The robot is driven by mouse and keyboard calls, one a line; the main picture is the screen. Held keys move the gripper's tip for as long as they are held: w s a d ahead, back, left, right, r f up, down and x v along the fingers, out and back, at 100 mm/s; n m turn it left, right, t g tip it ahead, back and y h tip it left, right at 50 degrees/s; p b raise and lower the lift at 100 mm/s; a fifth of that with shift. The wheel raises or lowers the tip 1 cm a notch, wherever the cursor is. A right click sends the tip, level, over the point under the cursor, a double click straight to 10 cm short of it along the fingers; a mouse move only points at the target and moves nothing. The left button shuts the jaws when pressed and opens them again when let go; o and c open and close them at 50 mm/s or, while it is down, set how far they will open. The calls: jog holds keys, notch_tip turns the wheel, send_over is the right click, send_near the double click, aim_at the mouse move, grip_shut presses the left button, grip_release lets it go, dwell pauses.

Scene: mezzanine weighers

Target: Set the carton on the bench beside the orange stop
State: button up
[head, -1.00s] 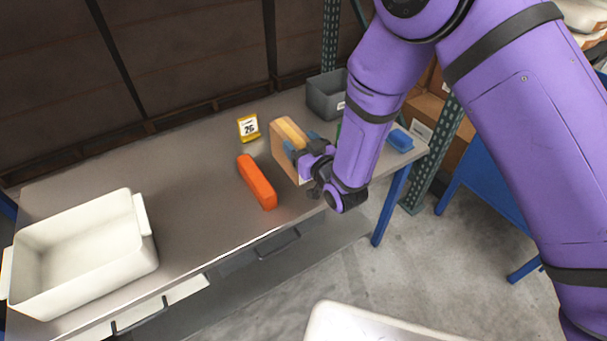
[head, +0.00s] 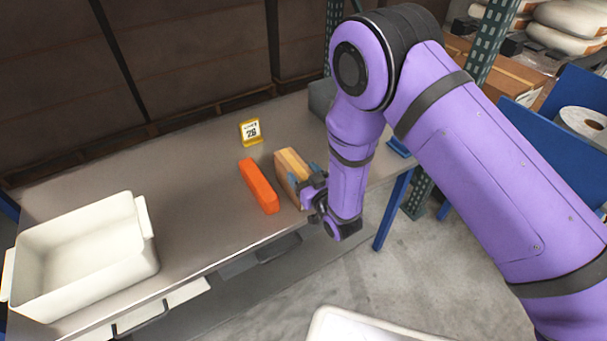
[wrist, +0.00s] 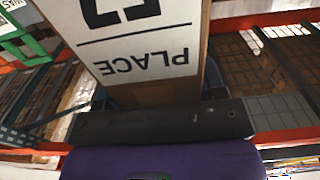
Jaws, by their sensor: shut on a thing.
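The carton (head: 291,172) is a tan box with a lighter tape strip on top. It stands upright at the right of the orange stop (head: 259,186), close beside it, on or just above the bench (head: 190,190); I cannot tell if it touches the bench. My gripper (head: 306,182) is shut on the carton from the right side. In the wrist view the carton (wrist: 160,92) fills the middle, with a white label reading "PLACE" upside down. The carton's lower edge is partly hidden by the stop and my gripper.
A yellow number sign (head: 250,132) stands behind the stop. A white bin (head: 85,255) sits at the bench's left end. A grey bin (head: 322,97) is at the back right, partly behind my arm. A blue item (head: 398,148) lies at the right end. The bench between bin and stop is clear.

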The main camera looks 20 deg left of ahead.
jog(key=o, duration=1.6)
jog(key=shift+f, duration=0.1)
jog(key=shift+s+d, duration=0.15)
jog(key=shift+d, duration=0.1)
jog(key=v, duration=1.1)
jog(key=shift+s+d, duration=0.15)
jog(key=shift+s, duration=0.05)
